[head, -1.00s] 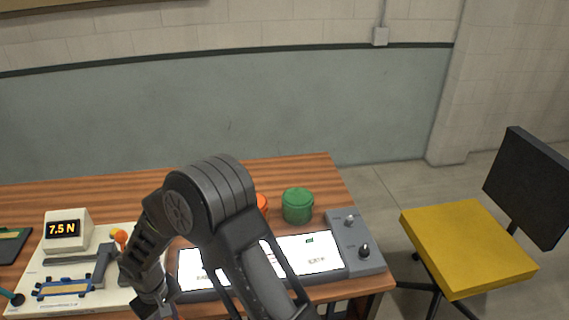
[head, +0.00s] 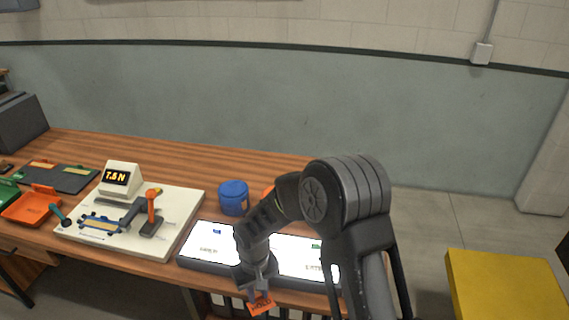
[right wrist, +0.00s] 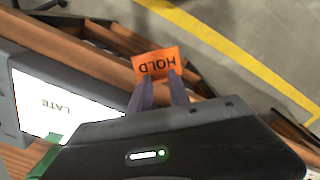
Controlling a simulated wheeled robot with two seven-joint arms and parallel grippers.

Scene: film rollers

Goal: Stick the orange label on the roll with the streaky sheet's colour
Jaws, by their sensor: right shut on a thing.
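My right gripper (head: 260,285) is shut on the orange label (head: 262,304), held in front of the table's front edge. In the right wrist view the label (right wrist: 157,63) reads HOLD between the fingertips (right wrist: 158,82). A blue roll (head: 233,198) stands upright behind the lit panel. An orange roll (head: 268,191) shows only as a sliver behind my right arm. The green roll is hidden by my arm in the head view. I cannot make out which sheet is streaky. My left gripper is out of view.
The lit panel (head: 188,263) carries sheets with small coloured marks; one reads LATE (right wrist: 58,104). A white tester base (head: 180,215) with a 7.5 N display (head: 117,177) stands left. Orange (head: 30,208) and green trays lie farther left.

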